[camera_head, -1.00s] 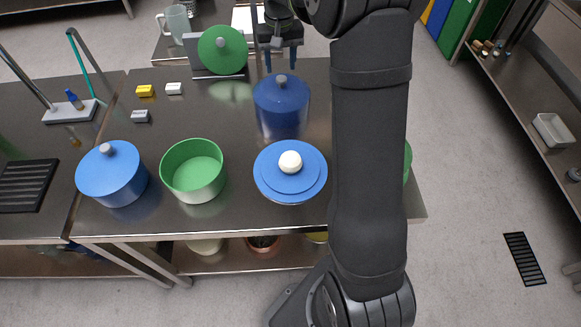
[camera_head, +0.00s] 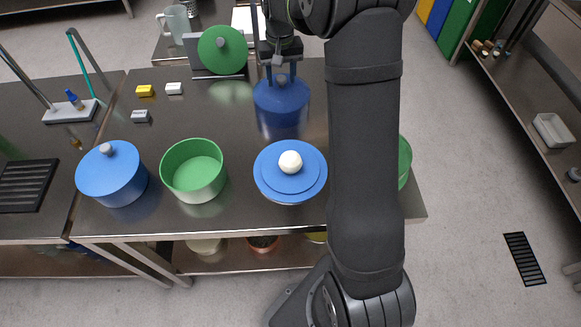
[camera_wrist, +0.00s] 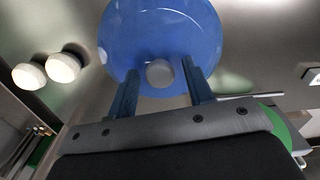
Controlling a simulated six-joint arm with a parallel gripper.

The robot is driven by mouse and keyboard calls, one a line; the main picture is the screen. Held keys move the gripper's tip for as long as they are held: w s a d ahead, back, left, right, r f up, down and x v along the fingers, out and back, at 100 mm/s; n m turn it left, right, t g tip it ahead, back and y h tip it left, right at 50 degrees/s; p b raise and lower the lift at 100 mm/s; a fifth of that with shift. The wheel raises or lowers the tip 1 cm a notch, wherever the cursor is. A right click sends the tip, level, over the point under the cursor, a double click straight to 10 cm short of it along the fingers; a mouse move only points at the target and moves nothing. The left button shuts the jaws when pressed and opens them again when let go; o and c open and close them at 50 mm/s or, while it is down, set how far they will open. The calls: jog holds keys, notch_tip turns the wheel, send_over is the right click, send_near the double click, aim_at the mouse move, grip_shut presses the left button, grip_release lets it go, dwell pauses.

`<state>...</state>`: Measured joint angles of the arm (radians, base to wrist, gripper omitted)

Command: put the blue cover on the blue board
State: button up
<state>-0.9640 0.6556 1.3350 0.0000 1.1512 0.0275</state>
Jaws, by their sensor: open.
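The blue cover (camera_head: 281,108) is a tall blue cylinder with a grey knob, standing upright on the steel table. In the wrist view its round top (camera_wrist: 160,25) and knob (camera_wrist: 160,74) fill the upper middle. My gripper (camera_head: 281,80) is directly above it, with its open fingers on either side of the knob; the wrist view shows this too (camera_wrist: 160,70). A gap shows between the fingers and the knob. A round blue board (camera_head: 265,180) lies nearer the front edge, with a white ball (camera_head: 290,161) on it.
A blue lidded pot (camera_head: 112,178) and an open green pot (camera_head: 193,172) stand to the left. A green disc (camera_head: 222,52) stands upright in a rack behind. My arm partly hides a green thing (camera_head: 404,163).

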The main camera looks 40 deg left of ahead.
jog(key=shift+c, duration=0.2)
jog(key=c, duration=0.9)
jog(key=shift+o, duration=0.2)
jog(key=shift+r, duration=3.55)
jog(key=shift+s+d, duration=0.1)
jog(key=s+d+r+n, duration=0.1)
jog(key=s+d+n, duration=0.5)
jog(key=s+d, duration=0.9)
jog(key=shift+s+d+r, duration=0.2)
jog(key=shift+d+r, duration=0.2)
jog(key=shift+d, duration=0.5)
